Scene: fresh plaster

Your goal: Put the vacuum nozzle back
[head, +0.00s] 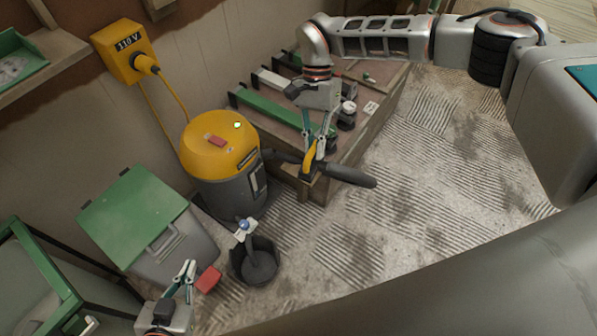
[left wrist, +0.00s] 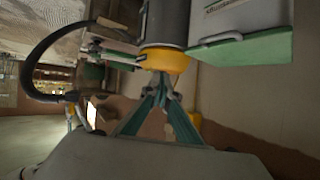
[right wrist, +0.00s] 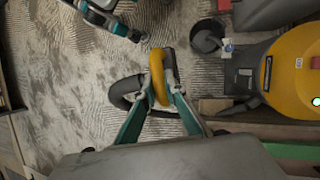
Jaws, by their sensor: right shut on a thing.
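The vacuum (head: 222,165) has a yellow top and grey body and stands on the floor by the wall; its yellow top shows in the right wrist view (right wrist: 296,75). My right gripper (head: 313,158) is shut on the black nozzle (head: 349,176) by its yellow part and holds it right of the vacuum. The nozzle's yellow part also shows in the right wrist view (right wrist: 157,75). A dark open cup holder (head: 260,268) stands in front of the vacuum, with a pale, blue-topped piece at its rim. My left gripper (head: 187,268) looks shut and empty, left of the holder.
A red block (head: 208,279) is close to my left gripper. A grey bin with green lid (head: 133,215) stands left of the vacuum. A low wooden bench (head: 350,143) with green and white bars stands behind. A yellow 110V box (head: 122,50) hangs on the wall. Open floor lies right.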

